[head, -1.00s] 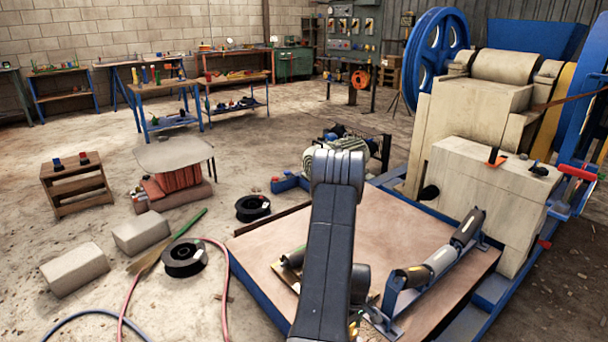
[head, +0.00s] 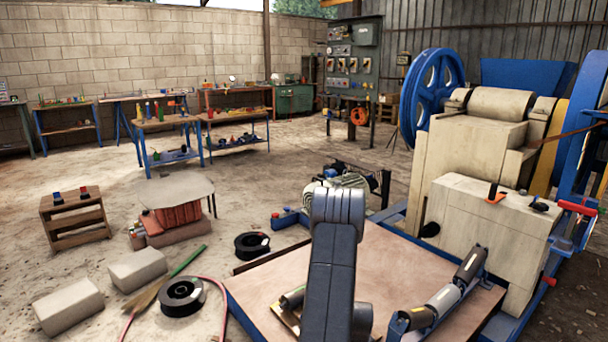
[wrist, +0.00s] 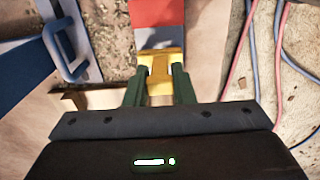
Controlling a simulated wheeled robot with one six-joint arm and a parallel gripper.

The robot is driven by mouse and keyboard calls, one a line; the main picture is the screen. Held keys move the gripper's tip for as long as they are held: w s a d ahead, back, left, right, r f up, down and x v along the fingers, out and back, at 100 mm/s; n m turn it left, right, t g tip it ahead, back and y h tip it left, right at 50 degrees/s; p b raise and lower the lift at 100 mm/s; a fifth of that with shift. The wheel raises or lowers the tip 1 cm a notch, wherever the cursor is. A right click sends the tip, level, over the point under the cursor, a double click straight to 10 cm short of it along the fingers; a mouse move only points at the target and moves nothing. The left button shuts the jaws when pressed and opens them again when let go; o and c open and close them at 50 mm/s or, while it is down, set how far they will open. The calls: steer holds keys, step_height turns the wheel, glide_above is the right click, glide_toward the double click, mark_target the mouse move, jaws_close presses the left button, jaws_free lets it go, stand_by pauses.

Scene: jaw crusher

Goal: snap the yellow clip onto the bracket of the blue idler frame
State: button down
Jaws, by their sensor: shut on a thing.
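The yellow clip (wrist: 160,72) is between the green fingers of my gripper (wrist: 157,88) in the wrist view, and the gripper is shut on it. The blue idler frame (head: 398,324) lies on the platform at the lower right of the head view, carrying grey and dark rollers. In the wrist view a blue-grey part of the frame (wrist: 25,62) with a loop-shaped bracket (wrist: 69,45) is at upper left, apart from the clip. My arm and the lower picture edge hide the gripper and clip in the head view.
A red and white strip (wrist: 157,14) lies beyond the clip. Hoses (wrist: 250,50) run at the right of the wrist view. The wooden platform (head: 385,250) has bare room behind my arm. The crusher (head: 480,225) stands behind the rollers.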

steer(key=shift+r+p, duration=0.95)
steer(key=shift+r, duration=0.9)
